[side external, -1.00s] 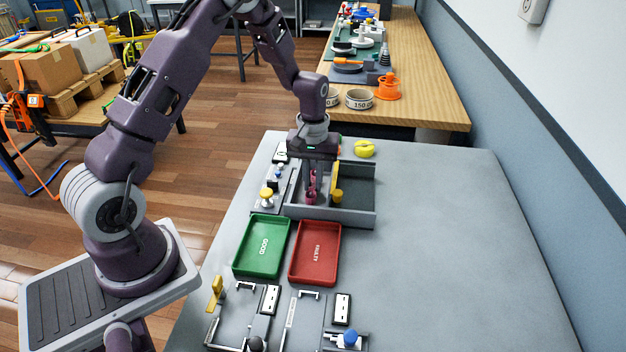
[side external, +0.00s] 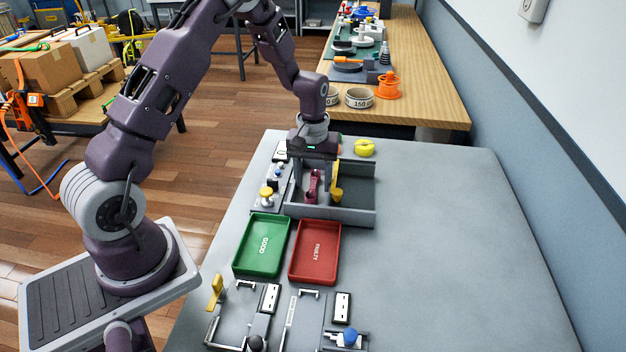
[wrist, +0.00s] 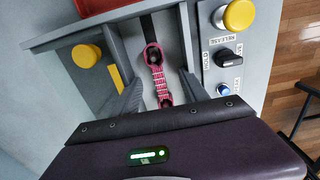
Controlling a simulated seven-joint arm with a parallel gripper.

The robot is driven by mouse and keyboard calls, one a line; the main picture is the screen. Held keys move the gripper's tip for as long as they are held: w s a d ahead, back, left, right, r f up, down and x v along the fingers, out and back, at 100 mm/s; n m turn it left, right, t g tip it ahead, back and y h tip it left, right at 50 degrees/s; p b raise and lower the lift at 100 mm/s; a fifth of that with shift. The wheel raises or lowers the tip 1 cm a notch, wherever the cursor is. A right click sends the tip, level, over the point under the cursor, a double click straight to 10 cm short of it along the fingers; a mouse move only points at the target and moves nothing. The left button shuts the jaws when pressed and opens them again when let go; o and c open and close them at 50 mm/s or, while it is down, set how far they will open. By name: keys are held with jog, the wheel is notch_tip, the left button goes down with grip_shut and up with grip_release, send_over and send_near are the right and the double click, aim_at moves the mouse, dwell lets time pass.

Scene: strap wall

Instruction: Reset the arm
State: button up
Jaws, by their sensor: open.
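My gripper (side external: 314,160) is over the grey open-topped fixture (side external: 335,216) at the far end of the table. In the wrist view its two grey fingers (wrist: 158,88) are spread apart. A pink link-shaped piece with a ring at each end (wrist: 156,72) is between them, with a gap on each side. The piece also shows below the gripper in the side view (side external: 313,187). I cannot tell what it rests on. A yellow upright plate and knob (side external: 336,193) stand just right of it.
A green GOOD tray (side external: 262,246) and a red FAULTY tray (side external: 315,252) lie nearer the camera. A control panel (wrist: 228,55) with a yellow button stands beside the fixture. A yellow ring-like item (side external: 365,148) lies behind. The table's right side is clear.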

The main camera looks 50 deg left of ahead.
jog(key=shift+r, duration=3)
jog(key=shift+c, duration=1.1)
notch_tip(320, 180, up, 5)
jog(key=shift+r, duration=0.2)
jog(key=c, duration=0.9)
jog(key=shift+r, duration=0.3)
